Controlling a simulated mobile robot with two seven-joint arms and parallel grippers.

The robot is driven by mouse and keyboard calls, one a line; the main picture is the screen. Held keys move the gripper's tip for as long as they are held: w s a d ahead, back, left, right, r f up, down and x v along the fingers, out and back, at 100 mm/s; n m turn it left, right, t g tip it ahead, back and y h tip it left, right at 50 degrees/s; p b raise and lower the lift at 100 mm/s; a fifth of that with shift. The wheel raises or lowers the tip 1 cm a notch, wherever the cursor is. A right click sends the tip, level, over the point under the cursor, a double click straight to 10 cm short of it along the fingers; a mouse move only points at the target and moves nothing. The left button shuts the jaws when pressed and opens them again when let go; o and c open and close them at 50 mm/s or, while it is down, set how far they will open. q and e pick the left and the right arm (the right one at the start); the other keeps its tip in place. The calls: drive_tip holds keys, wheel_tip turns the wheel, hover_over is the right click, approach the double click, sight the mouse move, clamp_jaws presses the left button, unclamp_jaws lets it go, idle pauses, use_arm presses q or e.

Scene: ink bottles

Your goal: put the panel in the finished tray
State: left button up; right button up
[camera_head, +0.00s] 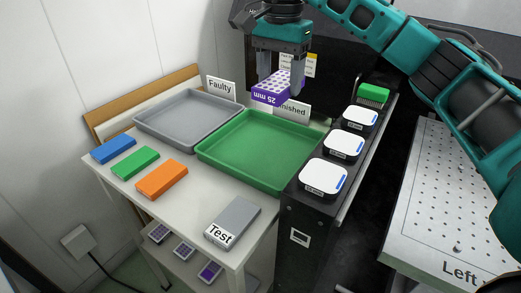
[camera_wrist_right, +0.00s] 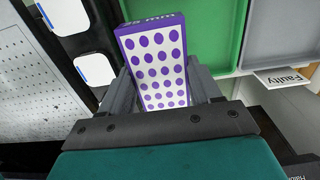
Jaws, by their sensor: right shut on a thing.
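The panel (camera_head: 277,88) is a purple block marked "25 mm" with a white face of purple dots. My right gripper (camera_head: 281,86) is shut on it and holds it in the air above the far edge of the finished tray. The panel also shows between the fingers in the right wrist view (camera_wrist_right: 155,62). The finished tray (camera_head: 262,178) is green and empty where visible. Its "Finished" sign (camera_head: 292,110) stands behind it, partly covered by the panel. My left gripper is not in view.
A grey tray (camera_head: 188,118) with a "Faulty" sign (camera_head: 221,88) stands to the left. Blue (camera_head: 113,149), green (camera_head: 135,163) and orange (camera_head: 161,180) blocks and a grey "Test" block (camera_head: 232,222) lie in front. White-topped devices (camera_head: 324,177) line the black ledge at right.

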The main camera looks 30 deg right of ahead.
drive_tip(key=b, duration=0.3)
hover_over(276, 165)
wheel_tip(276, 165, down, 14)
drive_tip(key=shift+f, duration=0.15)
drive_tip(key=shift+f+b, duration=0.5)
drive_tip(key=shift+f, duration=2)
drive_tip(key=shift+f, duration=0.15)
drive_tip(key=o, duration=1.2)
drive_tip(key=shift+c, duration=0.2)
drive_tip(key=shift+r, duration=0.5)
wheel_tip(276, 165, up, 11)
drive_tip(key=p, duration=0.2)
drive_tip(key=shift+r, duration=0.15)
